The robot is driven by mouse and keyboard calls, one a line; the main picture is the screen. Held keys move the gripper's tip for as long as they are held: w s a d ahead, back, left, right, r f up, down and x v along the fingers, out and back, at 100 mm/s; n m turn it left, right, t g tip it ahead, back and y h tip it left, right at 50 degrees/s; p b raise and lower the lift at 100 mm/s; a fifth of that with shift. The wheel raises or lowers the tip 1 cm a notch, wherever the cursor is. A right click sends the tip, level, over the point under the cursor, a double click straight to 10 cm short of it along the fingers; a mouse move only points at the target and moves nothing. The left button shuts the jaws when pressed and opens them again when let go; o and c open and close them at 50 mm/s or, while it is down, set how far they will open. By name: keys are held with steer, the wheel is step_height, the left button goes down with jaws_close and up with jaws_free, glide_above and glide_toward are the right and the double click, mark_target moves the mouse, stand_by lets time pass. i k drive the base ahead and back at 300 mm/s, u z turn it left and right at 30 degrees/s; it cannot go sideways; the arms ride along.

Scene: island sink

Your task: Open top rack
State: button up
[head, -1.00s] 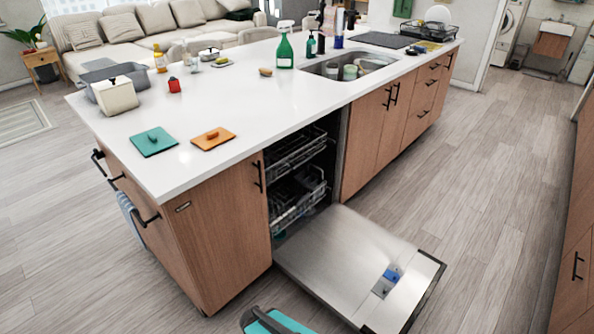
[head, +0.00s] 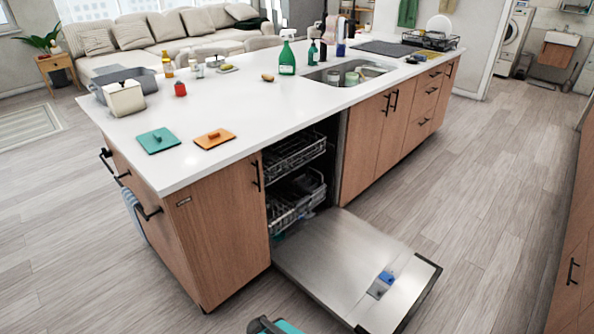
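The dishwasher door (head: 345,262) is folded down and lies out over the floor in front of the island. The top rack (head: 293,152) is a wire rack in the upper part of the dark dishwasher opening, and it sits inside the cabinet. The bottom rack (head: 296,200) is below it, also largely inside. A teal and black part (head: 275,326) of my own body shows at the bottom edge, near the door. My gripper's fingers cannot be made out in this view.
The white island top (head: 225,110) holds a teal board (head: 158,141), an orange board (head: 215,139), a green spray bottle (head: 287,57) and other items. Wooden cabinets (head: 570,240) stand at the right. The wooden floor (head: 470,200) between is clear.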

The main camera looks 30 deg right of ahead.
mark_target(307, 161)
steer(key=z, duration=0.15)
steer(key=i, duration=0.95)
steer(key=u, duration=0.1)
